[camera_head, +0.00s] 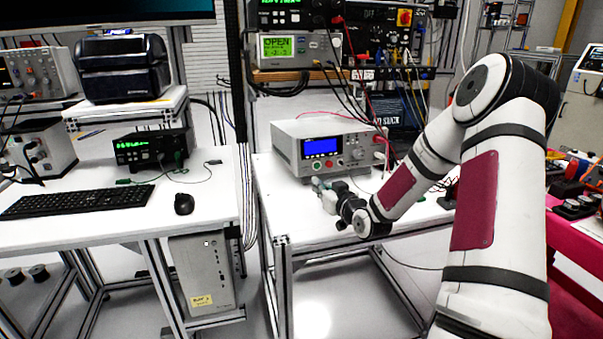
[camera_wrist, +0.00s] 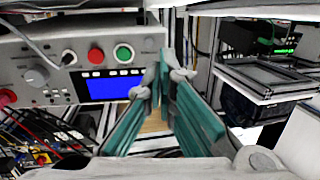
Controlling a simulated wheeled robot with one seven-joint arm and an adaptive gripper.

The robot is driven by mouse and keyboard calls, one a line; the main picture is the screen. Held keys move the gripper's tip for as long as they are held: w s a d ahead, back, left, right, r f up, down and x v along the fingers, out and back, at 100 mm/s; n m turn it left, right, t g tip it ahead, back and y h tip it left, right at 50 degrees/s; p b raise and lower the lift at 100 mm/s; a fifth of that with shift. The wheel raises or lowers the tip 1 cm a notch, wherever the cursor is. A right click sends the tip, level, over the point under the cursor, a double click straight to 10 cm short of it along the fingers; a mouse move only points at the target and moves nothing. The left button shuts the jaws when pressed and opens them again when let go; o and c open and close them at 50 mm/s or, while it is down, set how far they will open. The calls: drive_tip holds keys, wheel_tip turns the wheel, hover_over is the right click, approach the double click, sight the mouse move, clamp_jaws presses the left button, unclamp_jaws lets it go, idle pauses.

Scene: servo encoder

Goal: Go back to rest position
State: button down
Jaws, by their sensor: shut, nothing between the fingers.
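My gripper (camera_head: 321,187) is at the front left of the white table (camera_head: 275,215), just in front of the grey instrument (camera_head: 318,148) with the blue screen. In the wrist view, the teal finger pads of my gripper (camera_wrist: 165,75) come together at their tips, and nothing is held between them. The same instrument (camera_wrist: 85,60) shows there behind the fingers, with its blue screen, a red button and a green button. Whether the fingers touch the instrument cannot be told. My arm reaches in from the right of the head view.
Cables (camera_head: 388,150) hang at the instrument's right side. A desk (camera_head: 100,220) with a keyboard (camera_head: 78,201) and mouse (camera_head: 184,204) stands at the left. A shelf (camera_head: 290,75) with more instruments is behind. A red bench (camera_head: 575,240) is at the right. Floor shows between the desks.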

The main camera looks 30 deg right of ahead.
drive_tip(key=shift+a+r, duration=0.25)
drive_tip(key=shift+a, duration=0.15)
drive_tip(key=s+a+r+n+g+p, duration=0.3)
drive_tip(key=s+a+r+g+p, duration=0.3)
drive_tip(key=s+a+r, duration=0.65)
drive_tip(key=s+a+r+g+p, duration=0.1)
drive_tip(key=s+a+r+g, duration=0.1)
drive_tip(key=s, duration=0.8)
drive_tip(key=s+a+r+m+g+y+p, duration=0.1)
drive_tip(key=s+a+r, duration=0.3)
drive_tip(key=s, duration=0.6)
drive_tip(key=s+a+r+g+p, duration=0.2)
drive_tip(key=s+a, duration=0.4)
drive_tip(key=s, duration=0.5)
wheel_tip(320, 180, up, 2)
drive_tip(key=shift+a+r+m+g, duration=0.1)
drive_tip(key=shift+a+m+g, duration=0.25)
drive_tip(key=shift+g, duration=0.35)
